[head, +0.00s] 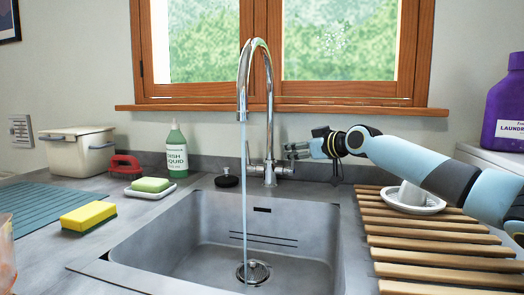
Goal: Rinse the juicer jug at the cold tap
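A thin stream of water (244,195) runs from the chrome tap (270,110) into the grey sink (205,225) and down the drain. My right gripper (291,151) is beside the tap's right side, just above its right lever (284,169). Its fingers look parted with nothing between them; I cannot tell whether they touch the tap. A clear vessel with an orange-pink tint (6,262), perhaps the juicer jug, is cut off by the left edge. My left gripper is not in view.
A slatted wooden rack (400,241) right of the sink bears a white juicer part (412,199). A black plug (227,181) lies behind the sink.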

